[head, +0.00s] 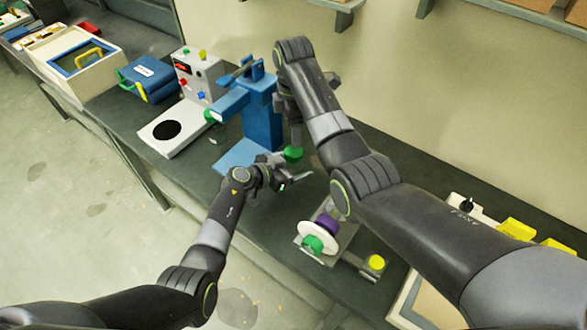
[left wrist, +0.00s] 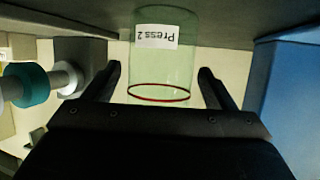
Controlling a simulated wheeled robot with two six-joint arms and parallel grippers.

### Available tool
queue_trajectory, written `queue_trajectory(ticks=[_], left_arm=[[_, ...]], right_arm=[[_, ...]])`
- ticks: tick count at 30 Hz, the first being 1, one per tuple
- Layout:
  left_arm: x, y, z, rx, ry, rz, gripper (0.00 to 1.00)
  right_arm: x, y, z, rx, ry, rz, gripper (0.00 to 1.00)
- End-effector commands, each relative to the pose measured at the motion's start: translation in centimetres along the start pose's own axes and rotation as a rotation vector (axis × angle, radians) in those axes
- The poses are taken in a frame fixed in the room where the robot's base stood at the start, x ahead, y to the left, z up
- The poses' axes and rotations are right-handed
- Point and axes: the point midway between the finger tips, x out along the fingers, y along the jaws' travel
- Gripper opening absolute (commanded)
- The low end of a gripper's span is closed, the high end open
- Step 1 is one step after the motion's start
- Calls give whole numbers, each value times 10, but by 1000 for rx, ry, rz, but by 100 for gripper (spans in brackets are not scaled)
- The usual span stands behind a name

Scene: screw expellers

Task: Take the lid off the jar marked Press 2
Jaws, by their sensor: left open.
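The jar marked Press 2 (left wrist: 145,72) shows in the left wrist view as a clear, greenish cylinder with a white label, which reads upside down, and a thin red ring. My left gripper (head: 290,168) is open over the bench in front of the blue press; in the left wrist view its fingers lie on either side of the jar in the picture, with gaps. I cannot tell a separate lid there. A small green piece (head: 293,154) shows just beyond the left gripper in the head view. My right gripper (head: 297,103) is above it, its jaws unclear.
The blue press (head: 262,125) stands left of the right gripper. A purple, white and green device (head: 318,232) stands nearer, with a yellow knob (head: 376,262) beside it. A grey control box (head: 196,72) and a blue case (head: 148,78) stand farther left. The wall closes the back.

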Motion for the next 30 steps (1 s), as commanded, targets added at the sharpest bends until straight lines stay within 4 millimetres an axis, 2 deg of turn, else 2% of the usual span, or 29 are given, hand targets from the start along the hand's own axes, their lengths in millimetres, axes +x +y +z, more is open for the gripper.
queue_trajectory(ticks=[8, 26, 30], left_arm=[[1, 0, 0, 0, 1, 0, 78], [1, 0, 0, -1, 0, 0, 1], [1, 0, 0, -1, 0, 0, 0]], right_arm=[[0, 0, 0, 0, 0, 0, 63], [0, 0, 0, 4, 0, 0, 63], [0, 0, 0, 62, 0, 0, 63]])
